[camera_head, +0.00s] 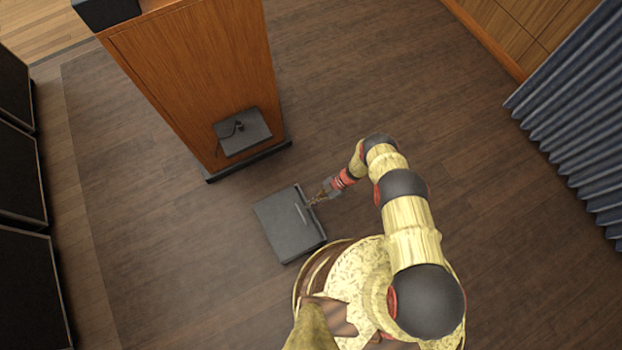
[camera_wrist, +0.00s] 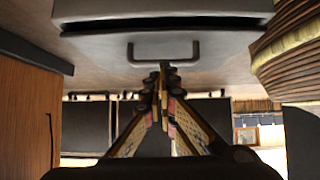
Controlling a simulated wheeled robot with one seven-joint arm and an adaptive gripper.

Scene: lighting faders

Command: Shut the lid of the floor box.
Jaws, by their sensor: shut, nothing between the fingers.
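The floor box (camera_head: 285,232) is a dark grey, flat square on the wooden floor, left of my base in the head view. A thin bar handle (camera_head: 302,214) shows near its right side. I cannot tell the lid's exact angle. My gripper (camera_head: 313,202) is at the box's right edge, close to the handle. Its fingers (camera_wrist: 160,72) are together and empty, tips just by the handle; contact is unclear.
A tall wooden cabinet (camera_head: 200,75) with a dark base stands beyond the box, a grey panel with a cable (camera_head: 243,130) on its face. Black cabinets (camera_head: 25,235) line the left and a blue-grey curtain (camera_head: 575,120) hangs at right. The floor between is clear.

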